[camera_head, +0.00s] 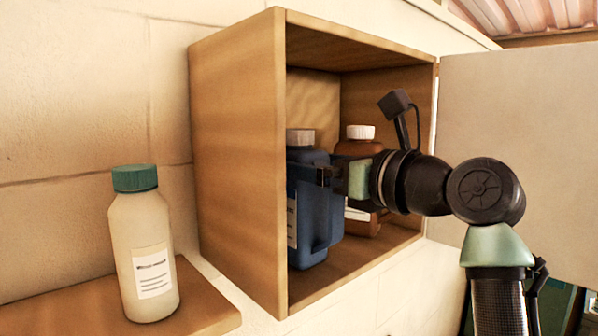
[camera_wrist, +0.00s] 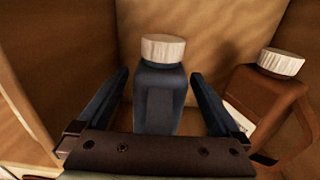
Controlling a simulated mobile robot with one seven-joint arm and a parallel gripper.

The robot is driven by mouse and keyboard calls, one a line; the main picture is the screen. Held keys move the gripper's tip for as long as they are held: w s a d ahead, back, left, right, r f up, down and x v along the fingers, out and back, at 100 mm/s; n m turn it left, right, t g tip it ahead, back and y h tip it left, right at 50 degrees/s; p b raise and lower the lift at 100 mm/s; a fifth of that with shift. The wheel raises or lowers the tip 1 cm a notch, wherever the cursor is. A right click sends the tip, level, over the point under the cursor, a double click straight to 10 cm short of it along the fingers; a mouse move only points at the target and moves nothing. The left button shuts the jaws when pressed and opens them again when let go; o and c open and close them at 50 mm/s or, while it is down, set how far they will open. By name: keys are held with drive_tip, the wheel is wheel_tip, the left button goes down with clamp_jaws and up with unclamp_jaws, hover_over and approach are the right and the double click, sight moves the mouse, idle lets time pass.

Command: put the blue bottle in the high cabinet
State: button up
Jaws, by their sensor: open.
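The blue bottle (camera_head: 318,215) with a pale ribbed cap stands upright inside the wooden wall cabinet (camera_head: 236,150), near its left side. The cabinet's pale door (camera_head: 520,140) is swung open to the right. My gripper (camera_head: 322,178) reaches into the cabinet at the bottle. In the wrist view my gripper (camera_wrist: 160,95) is open, with one finger on each side of the blue bottle (camera_wrist: 158,100) and a visible gap on both sides. The bottle's base is hidden in the wrist view; in the head view it is at the cabinet floor.
A brown bottle (camera_head: 365,225) with a white cap stands in the cabinet to the right, close to the blue bottle; it also shows in the wrist view (camera_wrist: 262,105). A white bottle (camera_head: 146,240) with a green cap stands on a wooden shelf (camera_head: 205,300) left of the cabinet.

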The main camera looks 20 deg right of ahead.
drive_tip(key=b+v, duration=0.4)
drive_tip(key=v, duration=0.5)
drive_tip(key=shift+s+d+b, duration=0.15)
drive_tip(key=shift+s+b, duration=0.2)
